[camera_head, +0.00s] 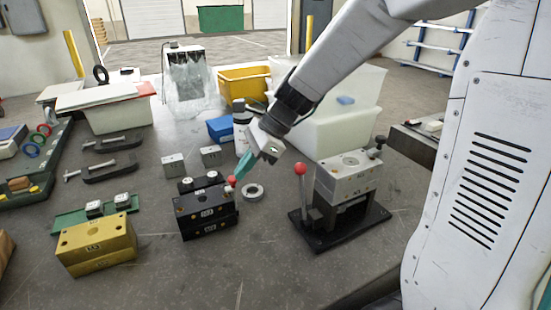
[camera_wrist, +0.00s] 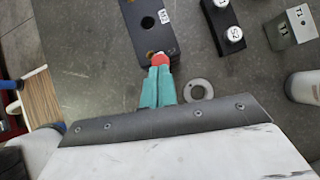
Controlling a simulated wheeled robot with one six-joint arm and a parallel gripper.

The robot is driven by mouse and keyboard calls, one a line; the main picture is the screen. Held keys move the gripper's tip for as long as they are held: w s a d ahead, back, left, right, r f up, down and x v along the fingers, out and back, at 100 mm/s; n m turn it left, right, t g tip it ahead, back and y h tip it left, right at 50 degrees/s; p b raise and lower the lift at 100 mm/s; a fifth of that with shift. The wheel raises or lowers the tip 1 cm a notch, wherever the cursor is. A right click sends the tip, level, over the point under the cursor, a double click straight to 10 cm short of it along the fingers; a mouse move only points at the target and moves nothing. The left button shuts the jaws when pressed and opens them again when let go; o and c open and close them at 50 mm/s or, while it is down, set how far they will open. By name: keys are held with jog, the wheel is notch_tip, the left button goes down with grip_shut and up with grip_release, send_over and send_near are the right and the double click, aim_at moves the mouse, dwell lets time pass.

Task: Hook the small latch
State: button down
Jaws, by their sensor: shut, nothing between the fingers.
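A small red knob (camera_head: 232,181) sits at the right end of the black mould base (camera_head: 204,212); the latch it seems to belong to is mostly hidden. In the wrist view the red knob (camera_wrist: 160,58) shows at the edge of the black base (camera_wrist: 146,22), right at my fingertips. My gripper (camera_head: 236,176) has teal fingers and is shut, with nothing held. It reaches down from the upper right to the knob. In the wrist view the closed fingers (camera_wrist: 158,70) meet or overlap the knob; I cannot tell if they touch it.
A grey ring (camera_head: 253,192) lies right of the black base. A grey mould on a black stand (camera_head: 348,172) has a red-knobbed lever (camera_head: 300,169). A yellow mould base (camera_head: 96,245) stands at the left. Small steel blocks (camera_head: 173,164) lie behind. The front table surface is clear.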

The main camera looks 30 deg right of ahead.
jog(key=d+f+v, duration=0.1)
jog(key=v, duration=2.1)
jog(key=shift+s+d+r, duration=0.2)
jog(key=shift+s+d, duration=0.05)
jog(key=shift+d, duration=0.3)
jog(key=s+a+f+n+h, duration=0.3)
jog(key=s+f+n, duration=0.3)
jog(key=s+n, duration=0.3)
jog(key=s+a+f+n+h, duration=0.3)
jog(key=s+f+n, duration=0.3)
jog(key=s+n, duration=0.4)
jog(key=s+h, duration=0.1)
jog(key=s, duration=0.1)
jog(key=shift+s+a, duration=0.25)
